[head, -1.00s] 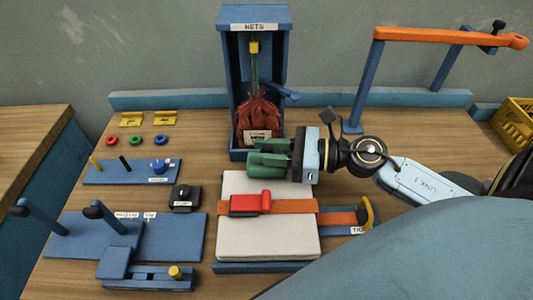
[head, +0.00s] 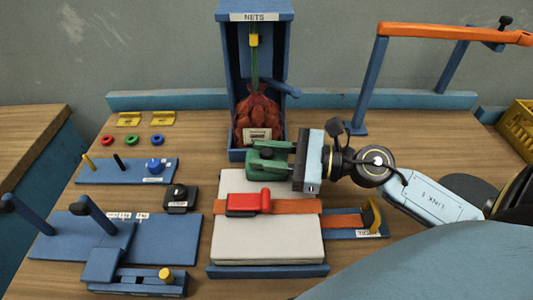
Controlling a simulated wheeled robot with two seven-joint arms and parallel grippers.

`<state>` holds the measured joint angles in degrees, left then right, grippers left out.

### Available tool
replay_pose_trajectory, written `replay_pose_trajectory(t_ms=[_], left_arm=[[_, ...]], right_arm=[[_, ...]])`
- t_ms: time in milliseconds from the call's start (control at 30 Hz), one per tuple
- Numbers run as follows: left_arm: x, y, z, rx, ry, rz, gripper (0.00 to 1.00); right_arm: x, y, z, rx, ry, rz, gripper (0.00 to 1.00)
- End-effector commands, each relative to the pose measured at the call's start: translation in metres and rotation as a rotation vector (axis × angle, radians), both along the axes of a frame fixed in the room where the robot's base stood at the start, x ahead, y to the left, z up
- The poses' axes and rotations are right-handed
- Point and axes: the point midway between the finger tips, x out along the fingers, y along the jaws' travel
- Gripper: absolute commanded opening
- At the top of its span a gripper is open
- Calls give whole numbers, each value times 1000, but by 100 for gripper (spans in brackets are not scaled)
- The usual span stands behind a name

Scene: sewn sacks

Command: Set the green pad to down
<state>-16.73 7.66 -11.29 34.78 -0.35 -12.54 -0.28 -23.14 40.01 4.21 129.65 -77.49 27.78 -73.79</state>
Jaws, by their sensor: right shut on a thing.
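The green pad (head: 265,164) is a small dark green block just above the far edge of the pale sack (head: 265,246). My right gripper (head: 277,157) comes in from the right and is shut on it. The fingers look green too, so where pad and fingers part is hard to tell. The pale sack lies flat on a blue board, with an orange strap and a red buckle (head: 249,203) across it. Whether the pad touches the sack is unclear. My left gripper is out of view.
A blue stand (head: 236,75) labelled NETS holds a red net bag (head: 258,118) just behind the pad. An orange bar (head: 440,35) on blue posts stands at the back right. Blue fixtures (head: 170,236) with pegs lie to the left. Bare wood shows between them and the stand.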

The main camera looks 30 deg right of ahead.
Motion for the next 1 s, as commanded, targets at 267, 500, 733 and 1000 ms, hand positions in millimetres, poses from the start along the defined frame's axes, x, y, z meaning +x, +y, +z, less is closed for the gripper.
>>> replay_pose_trajectory(t_ms=[267,500,733,1000], left_arm=[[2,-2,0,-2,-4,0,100],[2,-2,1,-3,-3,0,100],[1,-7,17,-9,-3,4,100],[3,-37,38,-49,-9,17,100]], right_arm=[[0,0,-1,-1,1,2,45],[0,0,2,-1,1,2,45],[0,0,37,-5,-2,4,45],[0,0,86,-3,-1,3,45]])
